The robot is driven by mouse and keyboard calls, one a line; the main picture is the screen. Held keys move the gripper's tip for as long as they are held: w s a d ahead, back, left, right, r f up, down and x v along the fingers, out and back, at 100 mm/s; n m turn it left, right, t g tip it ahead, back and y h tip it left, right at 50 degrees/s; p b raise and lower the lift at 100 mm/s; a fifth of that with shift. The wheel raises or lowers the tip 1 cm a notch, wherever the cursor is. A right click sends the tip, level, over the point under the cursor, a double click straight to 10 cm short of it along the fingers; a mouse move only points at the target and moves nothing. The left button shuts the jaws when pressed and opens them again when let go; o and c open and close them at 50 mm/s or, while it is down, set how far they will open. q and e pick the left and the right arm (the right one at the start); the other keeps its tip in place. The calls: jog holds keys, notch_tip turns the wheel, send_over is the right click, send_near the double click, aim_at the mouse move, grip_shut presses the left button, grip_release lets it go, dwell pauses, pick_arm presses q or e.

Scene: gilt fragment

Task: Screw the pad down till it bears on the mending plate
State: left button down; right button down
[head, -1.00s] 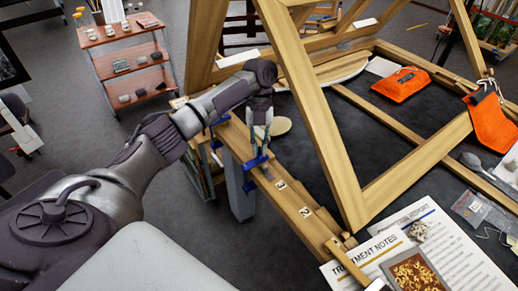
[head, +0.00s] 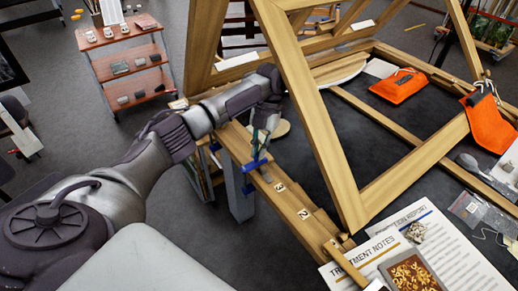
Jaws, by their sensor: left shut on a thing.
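The clamp's blue bar crosses the rail, and another blue part shows below the rail's left edge. The pad and the mending plate are too small and covered to make out, so I cannot tell whether they touch. My right gripper is not in view.
A large wooden frame (head: 318,110) leans over the dark table close to my gripper's right. Treatment notes (head: 395,255) lie at the front, orange pouches (head: 398,85) farther back. A shelf cart (head: 130,65) stands at far left.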

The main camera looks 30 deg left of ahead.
pick_arm(q)
jog(key=c, duration=1.2)
grip_release()
